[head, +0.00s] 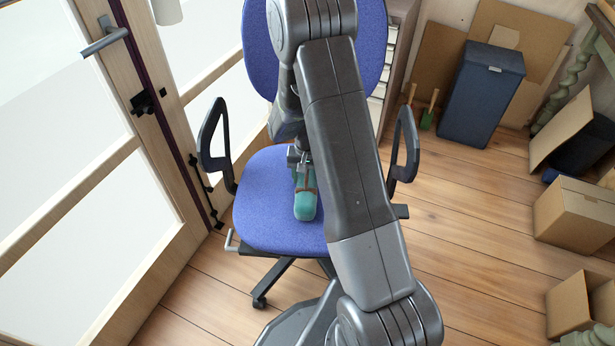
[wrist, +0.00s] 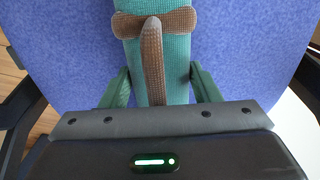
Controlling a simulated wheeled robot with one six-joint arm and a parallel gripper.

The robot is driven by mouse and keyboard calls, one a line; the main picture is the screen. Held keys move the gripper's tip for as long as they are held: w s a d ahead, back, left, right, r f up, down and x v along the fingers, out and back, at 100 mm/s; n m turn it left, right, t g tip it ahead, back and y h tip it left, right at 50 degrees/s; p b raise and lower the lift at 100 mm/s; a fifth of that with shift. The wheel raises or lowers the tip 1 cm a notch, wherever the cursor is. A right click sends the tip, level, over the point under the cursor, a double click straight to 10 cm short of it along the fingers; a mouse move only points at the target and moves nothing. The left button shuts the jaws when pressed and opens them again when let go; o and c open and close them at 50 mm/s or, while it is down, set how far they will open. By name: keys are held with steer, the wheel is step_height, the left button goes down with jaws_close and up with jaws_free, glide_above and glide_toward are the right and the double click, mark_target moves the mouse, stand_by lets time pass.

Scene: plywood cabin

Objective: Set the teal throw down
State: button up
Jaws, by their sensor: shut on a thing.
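The teal throw (head: 305,204) is a rolled teal bundle with a brown strap. In the head view it is at the seat of the blue office chair (head: 262,200), partly hidden by my arm. In the wrist view the throw (wrist: 180,60) runs up the middle, with its brown band and strap between my fingers. My gripper (wrist: 165,85) is shut on the throw, one green-grey finger on each side. The blue chair fabric (wrist: 255,60) lies behind the throw. I cannot tell whether the throw touches the seat.
Black armrests (head: 213,140) stand on both sides of the seat. A glazed door (head: 70,170) is close on the left. A dark blue bin (head: 482,95) and cardboard boxes (head: 575,215) stand at the right. The wooden floor (head: 465,215) between is clear.

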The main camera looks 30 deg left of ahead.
steer(key=shift+f, duration=0.15)
steer(key=o, duration=1.3)
step_height(320, 180, up, 12)
steer(key=p, duration=0.3)
steer(key=shift+r, duration=0.2)
